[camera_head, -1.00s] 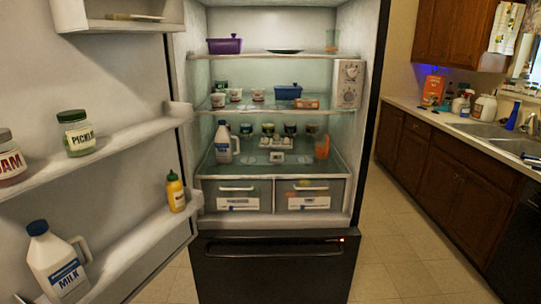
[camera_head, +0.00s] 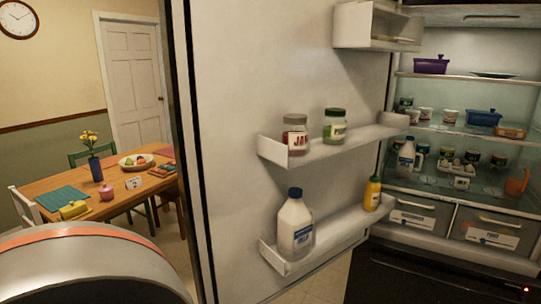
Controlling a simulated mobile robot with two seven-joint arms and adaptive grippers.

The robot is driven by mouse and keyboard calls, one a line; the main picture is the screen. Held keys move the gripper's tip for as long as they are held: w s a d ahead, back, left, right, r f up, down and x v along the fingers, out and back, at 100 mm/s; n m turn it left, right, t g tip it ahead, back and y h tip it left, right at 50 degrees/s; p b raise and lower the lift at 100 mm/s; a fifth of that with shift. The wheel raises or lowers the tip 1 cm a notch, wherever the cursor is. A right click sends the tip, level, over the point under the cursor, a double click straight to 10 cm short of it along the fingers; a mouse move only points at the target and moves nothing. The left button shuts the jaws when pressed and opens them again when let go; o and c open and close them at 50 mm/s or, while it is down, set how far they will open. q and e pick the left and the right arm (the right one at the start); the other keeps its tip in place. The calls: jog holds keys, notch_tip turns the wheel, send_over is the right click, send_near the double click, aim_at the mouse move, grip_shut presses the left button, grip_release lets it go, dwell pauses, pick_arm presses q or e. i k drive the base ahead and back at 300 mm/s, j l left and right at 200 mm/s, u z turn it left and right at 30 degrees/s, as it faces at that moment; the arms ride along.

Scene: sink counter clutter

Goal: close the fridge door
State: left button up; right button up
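The fridge door (camera_head: 240,150) stands wide open in the middle of the head view, its inner side with shelves facing me. Its door shelves hold a jam jar (camera_head: 295,134), a pickle jar (camera_head: 334,126), a milk jug (camera_head: 295,224) and a mustard bottle (camera_head: 372,193). The fridge interior (camera_head: 460,100) is open at the right, with containers on glass shelves and two drawers below. The door's dark outer edge runs down its left side. A grey rounded part with an orange band at the lower left seems to be my own arm. Neither gripper shows.
A dining table (camera_head: 150,190) with a vase, fruit bowl and other small items stands left of the door, with chairs around it. A white room door (camera_head: 132,75) is behind it. A strip of floor shows between table and fridge door.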

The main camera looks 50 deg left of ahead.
aim_at(234, 69)
jog(key=k+j, duration=0.3)
jog(key=k+j+z, duration=0.1)
jog(key=k+j, duration=0.2)
jog(key=j, duration=0.2)
jog(key=k+j, duration=0.1)
jog(key=j, duration=0.2)
jog(key=k+j, duration=0.1)
jog(key=j, duration=0.25)
jog(key=k+j+z, duration=0.1)
jog(key=j, duration=1.2)
jog(key=k+z, duration=0.05)
